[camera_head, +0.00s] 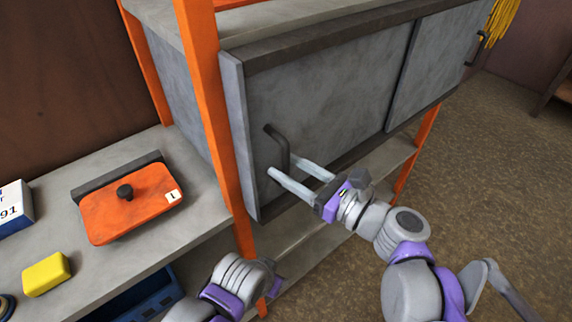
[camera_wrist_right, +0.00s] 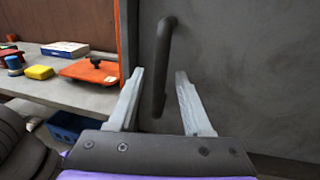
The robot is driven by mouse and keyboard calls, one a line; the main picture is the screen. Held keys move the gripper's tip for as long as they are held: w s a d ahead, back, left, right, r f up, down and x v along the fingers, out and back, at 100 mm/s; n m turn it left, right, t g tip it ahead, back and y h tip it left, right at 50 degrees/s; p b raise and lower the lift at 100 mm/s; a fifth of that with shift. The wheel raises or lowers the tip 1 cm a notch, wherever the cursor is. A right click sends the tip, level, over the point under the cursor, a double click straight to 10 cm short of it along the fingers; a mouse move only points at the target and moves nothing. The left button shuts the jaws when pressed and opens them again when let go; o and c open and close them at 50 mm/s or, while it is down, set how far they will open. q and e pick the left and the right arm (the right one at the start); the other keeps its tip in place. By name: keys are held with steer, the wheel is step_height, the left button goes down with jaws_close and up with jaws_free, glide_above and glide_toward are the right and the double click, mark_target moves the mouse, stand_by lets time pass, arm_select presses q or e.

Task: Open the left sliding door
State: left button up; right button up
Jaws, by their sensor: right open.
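The left sliding door (camera_head: 325,98) is a grey panel in a cabinet with orange posts. Its dark bar handle (camera_head: 281,145) stands upright near the door's left edge. My right gripper (camera_head: 288,171) is open, with its two pale fingers reaching toward the handle. In the right wrist view the handle (camera_wrist_right: 161,65) stands between the open fingers (camera_wrist_right: 160,75), with a gap visible on both sides. The door covers the left part of the cabinet front. My left arm shows at the bottom of the head view, but its fingertips are out of the frame.
The right sliding door (camera_head: 432,62) has its own handle (camera_head: 476,50) at its far edge. A grey bench on the left holds an orange lidded item (camera_head: 130,203), a yellow block (camera_head: 46,274) and a box (camera_head: 14,214). An orange post (camera_head: 213,110) stands beside the left door.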

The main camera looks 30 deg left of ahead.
steer(key=shift+w+a, duration=0.1)
steer(key=shift+a, duration=0.5)
jaws_close()
stand_by(1.1)
